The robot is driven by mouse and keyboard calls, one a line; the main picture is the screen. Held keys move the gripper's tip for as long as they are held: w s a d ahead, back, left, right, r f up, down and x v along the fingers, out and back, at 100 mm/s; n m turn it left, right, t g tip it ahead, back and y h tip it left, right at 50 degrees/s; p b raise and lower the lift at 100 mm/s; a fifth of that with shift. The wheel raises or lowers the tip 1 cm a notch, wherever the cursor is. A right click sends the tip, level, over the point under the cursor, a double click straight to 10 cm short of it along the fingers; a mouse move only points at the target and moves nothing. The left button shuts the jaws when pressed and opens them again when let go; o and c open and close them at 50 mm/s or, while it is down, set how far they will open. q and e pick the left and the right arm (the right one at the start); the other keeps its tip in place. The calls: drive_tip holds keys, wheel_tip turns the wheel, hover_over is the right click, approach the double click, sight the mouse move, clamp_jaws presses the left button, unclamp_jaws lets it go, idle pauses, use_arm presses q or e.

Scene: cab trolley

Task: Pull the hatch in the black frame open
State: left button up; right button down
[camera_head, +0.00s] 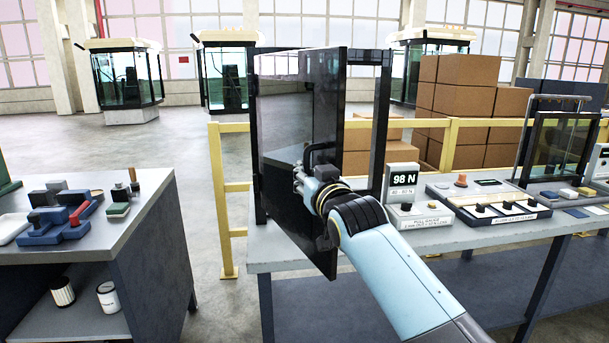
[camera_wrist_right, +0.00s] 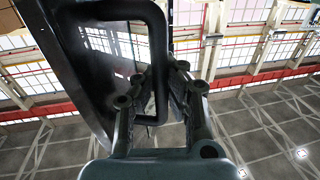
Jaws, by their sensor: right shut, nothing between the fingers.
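The hatch (camera_head: 325,110), a dark glazed panel with a black edge, stands swung out from the black frame (camera_head: 382,110) toward me, clearly ajar. Its black loop handle (camera_head: 318,150) is on the face at the right. My right gripper (camera_head: 303,172) is at the handle, its fingers shut. In the right wrist view the handle (camera_wrist_right: 160,45) loops down to the fingertips (camera_wrist_right: 157,88), beside the hatch panel (camera_wrist_right: 65,65); nothing is clamped between them. Whether the fingers touch the bar is hard to tell. My left gripper is not in view.
A pull gauge (camera_head: 404,180) reading 98 N stands right of the frame on the grey bench (camera_head: 420,237). A control panel (camera_head: 490,205) lies farther right. A yellow rail (camera_head: 228,200) and stacked boxes (camera_head: 460,90) stand behind. A tool table (camera_head: 130,205) is at left, with open floor between.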

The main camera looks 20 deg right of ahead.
drive_tip(key=shift+s+f, duration=0.15)
drive_tip(key=shift+f, duration=0.3)
drive_tip(key=c, duration=1.7)
unclamp_jaws()
drive_tip(key=shift+s+r, duration=0.25)
drive_tip(key=shift+o, duration=0.5)
drive_tip(key=shift+s+r, duration=0.1)
drive_tip(key=shift+r, duration=0.05)
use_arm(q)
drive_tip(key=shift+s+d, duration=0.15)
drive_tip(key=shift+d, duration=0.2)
use_arm(e)
drive_tip(key=s, duration=1.1)
drive_tip(key=shift+s+a, duration=0.15)
drive_tip(key=shift+s, duration=0.25)
